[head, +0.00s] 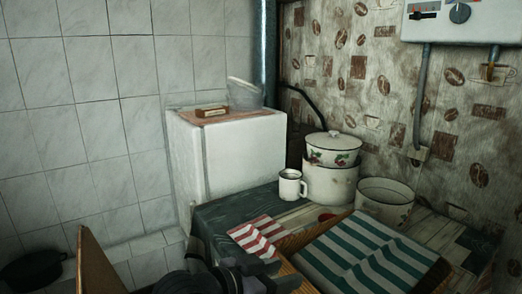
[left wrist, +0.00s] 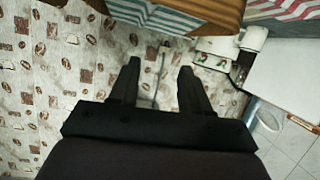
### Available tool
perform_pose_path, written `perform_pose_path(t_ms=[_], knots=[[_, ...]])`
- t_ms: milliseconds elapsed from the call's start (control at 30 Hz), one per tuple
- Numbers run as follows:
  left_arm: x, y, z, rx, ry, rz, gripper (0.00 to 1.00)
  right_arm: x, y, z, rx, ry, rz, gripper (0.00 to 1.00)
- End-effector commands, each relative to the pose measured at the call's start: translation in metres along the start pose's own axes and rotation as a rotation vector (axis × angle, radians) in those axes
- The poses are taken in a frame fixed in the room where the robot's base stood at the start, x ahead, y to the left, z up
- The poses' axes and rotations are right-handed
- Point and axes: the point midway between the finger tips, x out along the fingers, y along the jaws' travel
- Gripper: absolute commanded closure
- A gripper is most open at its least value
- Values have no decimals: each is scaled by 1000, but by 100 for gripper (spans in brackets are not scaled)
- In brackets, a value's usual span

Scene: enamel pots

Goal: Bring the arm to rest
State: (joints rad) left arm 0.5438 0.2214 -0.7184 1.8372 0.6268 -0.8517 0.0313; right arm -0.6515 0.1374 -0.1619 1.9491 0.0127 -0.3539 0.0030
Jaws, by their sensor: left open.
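My left gripper (head: 264,272) is dark and shows at the bottom middle of the head view, in front of the near table edge by the striped cloths. In the left wrist view its two fingers (left wrist: 158,68) stand apart with nothing between them. The gripper is open and empty. Part of my left arm shows below it in the head view. My right gripper is in neither view.
A table (head: 225,217) carries a red-striped cloth (head: 257,236), a green-striped cloth (head: 365,255), a white mug (head: 289,187), a lidded enamel pot (head: 331,178) and an open pot (head: 384,200). A white cabinet (head: 245,155) stands behind. A dark pan (head: 30,270) is lower left.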

Motion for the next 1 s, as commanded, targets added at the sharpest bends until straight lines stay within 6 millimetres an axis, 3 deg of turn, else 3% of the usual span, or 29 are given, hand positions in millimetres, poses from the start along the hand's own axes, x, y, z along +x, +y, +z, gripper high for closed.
perform_pose_path(t_ms=[267, 467, 800, 1000], knots=[[-16, -23, 87, -164, 24, -145, 53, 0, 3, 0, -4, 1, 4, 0], [-46, -36, 164, -249, 0, -289, 53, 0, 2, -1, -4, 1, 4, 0], [-132, -30, 301, -297, -138, -532, 53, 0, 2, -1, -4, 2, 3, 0], [-178, -19, 349, -279, -219, -614, 53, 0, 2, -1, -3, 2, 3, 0]])
